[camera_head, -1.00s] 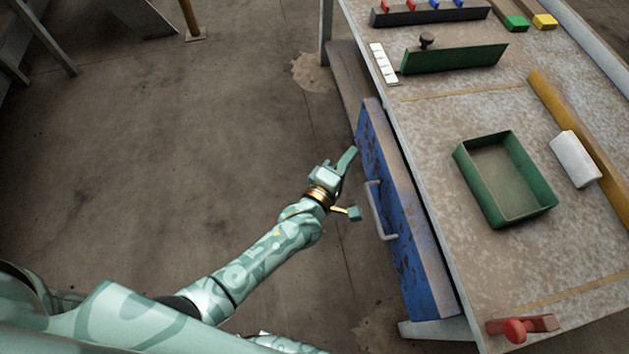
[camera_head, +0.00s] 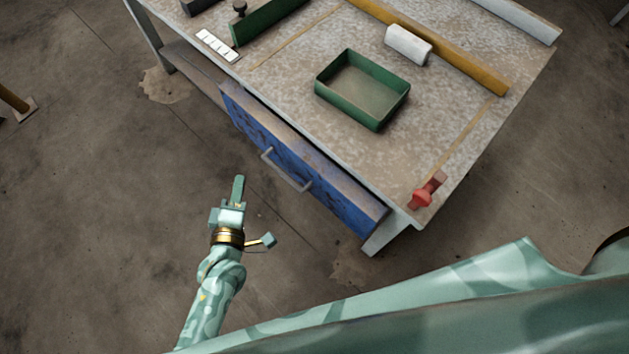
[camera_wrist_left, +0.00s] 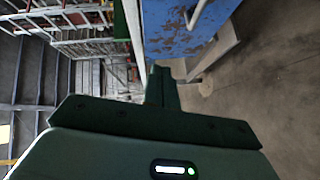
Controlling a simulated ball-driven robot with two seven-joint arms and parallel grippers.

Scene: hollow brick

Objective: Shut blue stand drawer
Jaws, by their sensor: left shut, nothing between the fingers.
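The blue drawer (camera_head: 300,160) sits under the worktop of the stand. Its worn blue front stands out a little from the table edge, so it is partly open. A grey bar handle (camera_head: 286,170) is on its front. My left gripper (camera_head: 238,188) is shut and empty, in front of the drawer and apart from it, left of the handle. In the left wrist view the shut fingers (camera_wrist_left: 162,88) point toward the blue drawer front (camera_wrist_left: 178,28), with part of the handle (camera_wrist_left: 197,14) at the top. My right gripper is not in view.
On the worktop (camera_head: 290,75) are a green tray (camera_head: 362,88), a white block (camera_head: 408,45), a yellow rail (camera_head: 440,50) and a red-handled fixture (camera_head: 427,192). A white strip (camera_head: 217,46) lies near the left edge. The floor before the drawer is clear.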

